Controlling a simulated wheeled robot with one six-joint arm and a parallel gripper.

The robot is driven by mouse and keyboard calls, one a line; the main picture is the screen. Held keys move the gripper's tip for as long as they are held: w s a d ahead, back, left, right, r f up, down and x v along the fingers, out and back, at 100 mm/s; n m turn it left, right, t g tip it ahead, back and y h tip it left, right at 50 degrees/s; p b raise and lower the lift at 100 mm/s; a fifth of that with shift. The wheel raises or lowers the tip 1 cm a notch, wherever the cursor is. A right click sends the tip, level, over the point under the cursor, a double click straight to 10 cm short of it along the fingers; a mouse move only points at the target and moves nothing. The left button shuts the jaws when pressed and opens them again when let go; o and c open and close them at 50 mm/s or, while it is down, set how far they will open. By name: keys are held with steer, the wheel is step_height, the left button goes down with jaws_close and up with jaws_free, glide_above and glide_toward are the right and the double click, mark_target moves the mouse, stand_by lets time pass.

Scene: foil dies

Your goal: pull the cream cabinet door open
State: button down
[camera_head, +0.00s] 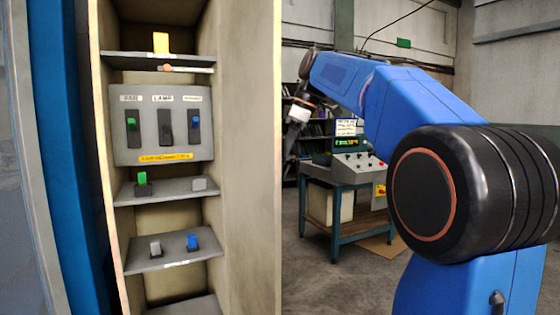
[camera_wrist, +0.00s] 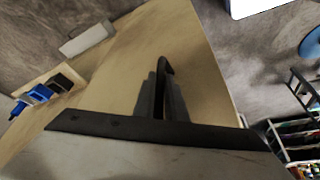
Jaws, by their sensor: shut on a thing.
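The cream cabinet door (camera_head: 250,150) stands swung open to the right of the shelves in the head view, its inner face towards the camera. In the wrist view the door's cream face (camera_wrist: 205,75) fills the middle. A dark handle (camera_wrist: 166,66) stands out from it. My gripper (camera_wrist: 162,92) is shut on this handle, one finger on each side. In the head view my wrist (camera_head: 297,118) is just past the door's right edge, and the fingertips and handle are hidden there.
Inside the cabinet (camera_head: 207,32) are dark shelves and a grey switch panel (camera_head: 148,147) with green, black and blue switches. A blue-framed console table (camera_head: 334,190) stands behind on the right. Bare floor (camera_head: 335,275) shows right of the door.

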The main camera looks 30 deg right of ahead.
steer(key=shift+w, duration=0.15)
steer(key=c, duration=1.8)
jaws_free()
steer(key=shift+w+a, duration=0.15)
steer(key=v, duration=1.2)
steer(key=shift+f, duration=0.1)
